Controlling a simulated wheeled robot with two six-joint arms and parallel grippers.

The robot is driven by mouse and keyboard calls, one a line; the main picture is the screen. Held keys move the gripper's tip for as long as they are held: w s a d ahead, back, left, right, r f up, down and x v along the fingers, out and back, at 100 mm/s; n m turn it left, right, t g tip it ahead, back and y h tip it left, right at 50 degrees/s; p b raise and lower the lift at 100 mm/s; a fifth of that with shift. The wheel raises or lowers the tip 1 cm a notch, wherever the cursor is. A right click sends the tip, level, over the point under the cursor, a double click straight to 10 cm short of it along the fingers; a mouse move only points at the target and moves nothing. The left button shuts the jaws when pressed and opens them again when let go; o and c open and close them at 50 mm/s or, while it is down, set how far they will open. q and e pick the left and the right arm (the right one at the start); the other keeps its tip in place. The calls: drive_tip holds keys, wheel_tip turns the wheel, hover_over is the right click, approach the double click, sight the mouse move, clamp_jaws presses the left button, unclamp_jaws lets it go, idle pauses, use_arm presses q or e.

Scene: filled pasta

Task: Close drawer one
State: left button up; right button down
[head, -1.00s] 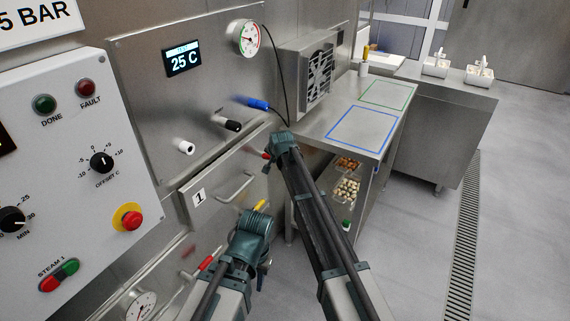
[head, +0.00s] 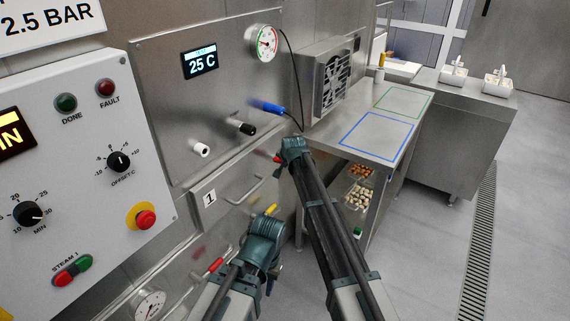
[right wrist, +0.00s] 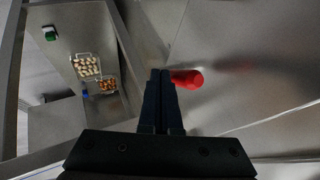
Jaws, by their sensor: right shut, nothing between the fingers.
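Drawer one (head: 228,205) has a steel front with a "1" label (head: 209,198) and a bar handle (head: 246,191), below the display panel. Its front looks about flush with the cabinet; any small gap cannot be told. My left gripper (head: 270,274) is low in front of the cabinet, below the drawer handle; its fingers are mostly hidden. My right gripper (head: 290,150) is at the right end of the drawer front. In the right wrist view its fingers (right wrist: 160,76) are shut and empty, beside a red cylindrical knob (right wrist: 187,79).
A control box (head: 90,150) with knobs and buttons stands at left. A steel table (head: 350,150) with blue and green outlines stands at right, with food baskets (head: 358,193) on its lower shelf. A red handle (head: 215,265) sticks out near my left arm. The floor at right is clear.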

drive_tip(key=s+d+r+p, duration=0.4)
drive_tip(key=s+r+p, duration=0.3)
drive_tip(key=s, duration=0.1)
drive_tip(key=shift+s+r+p, duration=0.2)
drive_tip(key=shift+s+p, duration=0.1)
drive_tip(key=s+d+f+n+g+h, duration=0.1)
drive_tip(key=s+n+g, duration=0.3)
drive_tip(key=s, duration=1.5)
drive_tip(key=s+d+f+n+g+h, duration=0.1)
drive_tip(key=s+f+n+g, duration=0.2)
drive_tip(key=s, duration=1.6)
drive_tip(key=n+g, duration=0.1)
drive_tip(key=n, duration=0.2)
drive_tip(key=shift+s+n+h+p, duration=0.25)
drive_tip(key=shift+n+h+p, duration=0.05)
drive_tip(key=shift+h, duration=0.1)
